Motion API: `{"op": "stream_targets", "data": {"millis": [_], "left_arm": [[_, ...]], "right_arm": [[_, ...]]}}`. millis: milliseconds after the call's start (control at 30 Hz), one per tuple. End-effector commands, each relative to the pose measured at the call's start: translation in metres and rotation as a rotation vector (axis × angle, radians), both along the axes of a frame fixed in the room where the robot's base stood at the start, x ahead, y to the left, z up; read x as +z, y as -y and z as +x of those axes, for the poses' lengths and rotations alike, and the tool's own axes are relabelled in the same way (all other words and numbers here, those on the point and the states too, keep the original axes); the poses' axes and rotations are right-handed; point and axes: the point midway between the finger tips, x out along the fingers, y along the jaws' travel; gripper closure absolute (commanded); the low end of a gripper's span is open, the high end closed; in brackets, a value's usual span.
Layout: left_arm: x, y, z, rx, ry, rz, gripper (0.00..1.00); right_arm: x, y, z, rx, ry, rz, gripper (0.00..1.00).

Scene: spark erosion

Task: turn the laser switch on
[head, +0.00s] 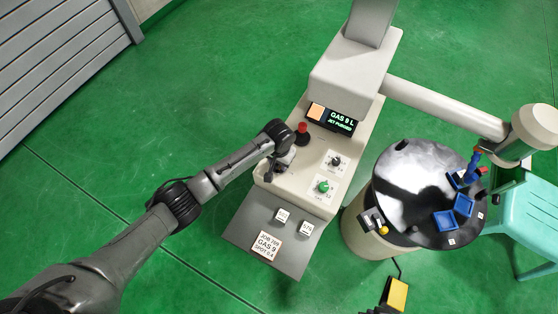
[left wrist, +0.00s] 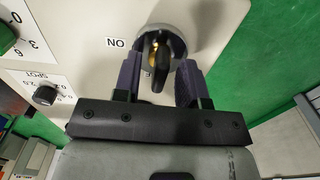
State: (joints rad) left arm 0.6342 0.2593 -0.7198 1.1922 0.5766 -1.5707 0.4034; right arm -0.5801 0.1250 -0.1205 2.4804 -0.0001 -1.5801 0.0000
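The laser switch (left wrist: 162,48) is a round grey fitting with a dark key-like handle and a brass-coloured centre, on the pale panel in the left wrist view. A label reading ON upside down (left wrist: 116,43) is beside it. My left gripper (left wrist: 158,72) is open, with one dark finger on each side of the handle. I cannot tell whether the fingers touch it. In the head view, my left gripper (head: 272,170) is at the left edge of the pale console (head: 313,184) and hides the switch.
The console has a red button (head: 302,127), a green knob (head: 323,186), a black dial (head: 336,160) and a lit display (head: 342,121). A round table (head: 446,240) with blue trays stands right, beside a turquoise chair (head: 530,220). Green floor is free at left.

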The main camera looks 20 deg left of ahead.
Motion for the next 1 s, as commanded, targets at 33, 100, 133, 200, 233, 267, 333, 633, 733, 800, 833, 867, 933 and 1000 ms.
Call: {"op": "stream_targets", "data": {"millis": [33,100,133,200,233,267,333,633,733,800,833,867,933,1000], "left_arm": [[0.000,0.000,0.000,0.000,0.000,0.000,0.62],[0.000,0.000,0.000,0.000,0.000,0.000,0.62],[0.000,0.000,0.000,0.000,0.000,0.000,0.62],[0.000,0.000,0.000,0.000,0.000,0.000,0.67],[0.000,0.000,0.000,0.000,0.000,0.000,0.70],[0.000,0.000,0.000,0.000,0.000,0.000,0.73],[0.000,0.000,0.000,0.000,0.000,0.000,0.80],[0.000,0.000,0.000,0.000,0.000,0.000,1.00],[0.000,0.000,0.000,-0.001,0.000,0.000,1.00],[0.001,0.000,0.000,-0.007,0.000,0.000,1.00],[0.001,0.000,0.000,-0.011,0.000,0.000,1.00],[0.001,0.000,0.000,-0.016,0.000,0.000,1.00],[0.002,0.000,0.000,-0.039,0.000,0.000,1.00],[0.003,0.000,0.000,-0.071,-0.001,0.000,1.00]], "right_arm": [[0.000,0.000,0.000,0.001,-0.001,-0.001,1.00],[0.000,0.001,0.000,0.002,-0.001,-0.002,1.00],[0.000,0.001,0.000,0.002,-0.001,-0.002,1.00],[0.000,0.001,0.000,0.001,-0.001,-0.001,1.00],[0.000,0.001,0.000,0.001,-0.001,-0.001,1.00],[0.000,0.001,0.000,0.001,-0.001,-0.001,1.00],[0.000,0.000,0.000,0.001,-0.001,-0.001,1.00],[0.000,-0.001,0.000,-0.004,-0.001,0.005,1.00],[0.000,-0.002,0.000,-0.005,-0.001,0.007,1.00],[0.001,-0.002,0.000,-0.006,-0.001,0.008,1.00],[0.002,-0.002,0.000,-0.007,-0.001,0.008,1.00],[0.003,-0.003,0.000,-0.006,-0.001,0.009,1.00],[0.006,-0.002,0.000,-0.006,-0.001,0.009,1.00],[0.011,-0.002,0.000,-0.006,-0.001,0.009,1.00]]}}
